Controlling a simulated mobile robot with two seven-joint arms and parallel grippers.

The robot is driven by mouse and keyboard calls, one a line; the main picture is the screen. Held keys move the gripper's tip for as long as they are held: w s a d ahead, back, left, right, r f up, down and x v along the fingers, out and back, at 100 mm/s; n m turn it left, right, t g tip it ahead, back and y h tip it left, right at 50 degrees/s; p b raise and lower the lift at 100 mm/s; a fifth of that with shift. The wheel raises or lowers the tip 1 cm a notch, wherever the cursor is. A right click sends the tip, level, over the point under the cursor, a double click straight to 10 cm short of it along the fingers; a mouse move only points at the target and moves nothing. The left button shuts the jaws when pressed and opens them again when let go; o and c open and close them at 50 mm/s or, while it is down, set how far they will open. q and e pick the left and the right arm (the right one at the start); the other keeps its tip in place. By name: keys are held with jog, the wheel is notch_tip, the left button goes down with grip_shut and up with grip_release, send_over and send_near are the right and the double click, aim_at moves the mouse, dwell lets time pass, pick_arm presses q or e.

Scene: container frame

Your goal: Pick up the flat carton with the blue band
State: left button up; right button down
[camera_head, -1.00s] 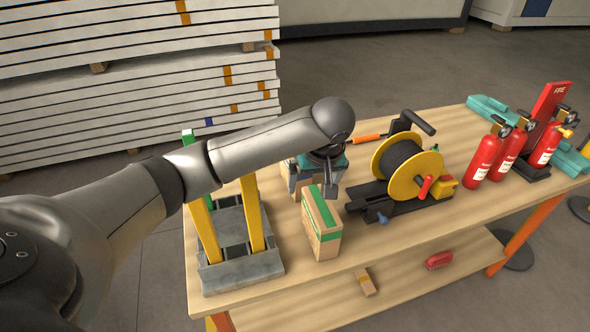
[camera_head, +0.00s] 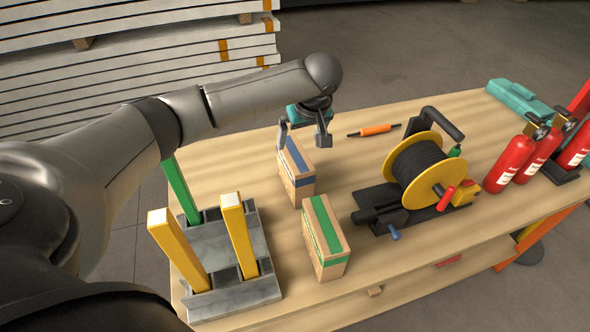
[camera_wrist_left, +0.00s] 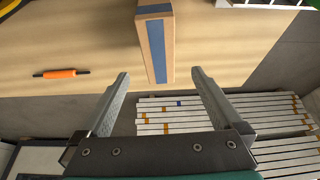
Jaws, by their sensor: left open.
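The flat carton with the blue band (camera_head: 297,172) stands upright on the workbench, behind the carton with the green band (camera_head: 326,238). My left gripper (camera_head: 304,139) is open and empty, just above and behind the blue-banded carton in the head view, with its fingers pointing down. In the left wrist view the blue-banded carton (camera_wrist_left: 156,42) lies ahead of the two spread fingertips (camera_wrist_left: 160,78), roughly centred between them. The fingers look apart from the carton. My right gripper is in neither view.
The green-banded carton stands close in front. A yellow cable reel (camera_head: 419,172) is to the right, with an orange-handled tool (camera_head: 375,129) behind. A grey rack (camera_head: 234,292) with yellow and green bars is at left. Red extinguishers (camera_head: 510,163) stand far right.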

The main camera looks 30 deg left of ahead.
aim_at(295, 153)
pick_arm(q)
jog(key=x, duration=0.4)
jog(key=shift+w+f+b, duration=0.1)
jog(key=shift+f+b, duration=0.25)
jog(key=shift+w+a+f, duration=0.1)
jog(key=shift+a+f, duration=0.1)
jog(key=shift+f, duration=0.1)
jog(key=b+x, duration=0.1)
jog(key=x, duration=0.3)
jog(key=shift+w+f, duration=0.1)
jog(key=shift+w+a+f, duration=0.1)
jog(key=shift+a+f, duration=0.05)
jog(key=shift+f, duration=0.2)
jog(key=shift+f, duration=0.25)
grip_shut()
dwell(0.4)
